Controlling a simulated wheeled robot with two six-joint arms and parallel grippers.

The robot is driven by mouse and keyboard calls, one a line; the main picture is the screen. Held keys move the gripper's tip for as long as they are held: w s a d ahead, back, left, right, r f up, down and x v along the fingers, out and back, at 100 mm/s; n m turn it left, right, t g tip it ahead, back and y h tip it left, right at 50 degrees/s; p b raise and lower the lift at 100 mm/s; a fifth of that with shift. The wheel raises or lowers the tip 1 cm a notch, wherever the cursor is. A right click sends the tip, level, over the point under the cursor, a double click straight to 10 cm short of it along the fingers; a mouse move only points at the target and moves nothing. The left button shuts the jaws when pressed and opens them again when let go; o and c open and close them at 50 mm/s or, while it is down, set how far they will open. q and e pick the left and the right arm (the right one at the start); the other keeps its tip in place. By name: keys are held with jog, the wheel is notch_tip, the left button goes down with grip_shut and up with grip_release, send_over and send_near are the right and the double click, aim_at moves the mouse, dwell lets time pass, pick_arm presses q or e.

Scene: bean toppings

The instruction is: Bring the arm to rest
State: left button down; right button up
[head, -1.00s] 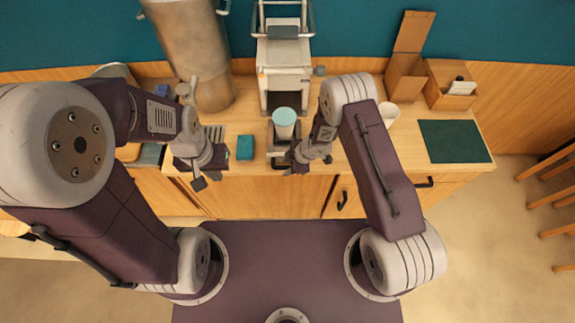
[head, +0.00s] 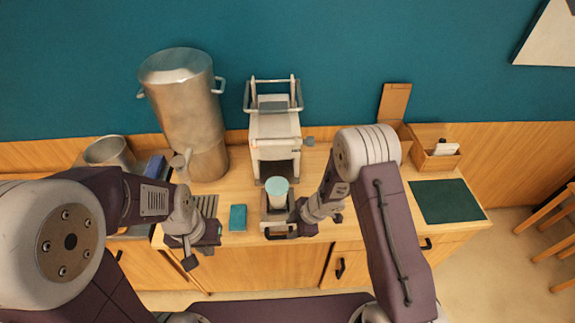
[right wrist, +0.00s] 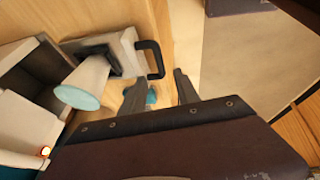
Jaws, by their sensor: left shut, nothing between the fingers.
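My left gripper (head: 188,258) is shut and empty, in front of the counter's left part. My right gripper (head: 290,228) is just right of the front of the machine's pulled-out tray in the head view. In the right wrist view its two fingers (right wrist: 158,92) stand apart with nothing held between them. The tray's black handle (right wrist: 155,60) is beside the fingers, with a gap between. A white cup with a pale teal top (head: 277,190) stands on the tray; it also shows in the right wrist view (right wrist: 82,88).
The white machine (head: 274,132) stands behind the cup. A large metal urn (head: 186,105) is left of it. A teal block (head: 238,218) lies on the counter. A wooden box (head: 436,160) and dark green mat (head: 445,202) are at the right. Open floor lies right of the counter.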

jog(key=w+d+r+m+t+h+b, duration=0.3)
jog(key=w+d+r+m+t+b, duration=0.3)
jog(key=d+r+b, duration=0.4)
jog(key=s+d+f+m+g, duration=0.1)
jog(key=s+m+g, duration=0.1)
jog(key=s+m, duration=0.2)
jog(key=s+d+f+m+g+h+b, duration=0.1)
jog(key=s+m, duration=0.3)
jog(key=s, duration=0.5)
jog(key=s+d+f+m+g, duration=0.1)
jog(key=s+f+m+g, duration=0.2)
jog(key=s, duration=0.3)
jog(key=shift+s+d+f+m+g, duration=0.15)
jog(key=shift+d+m+g, duration=0.2)
jog(key=shift+m, duration=0.55)
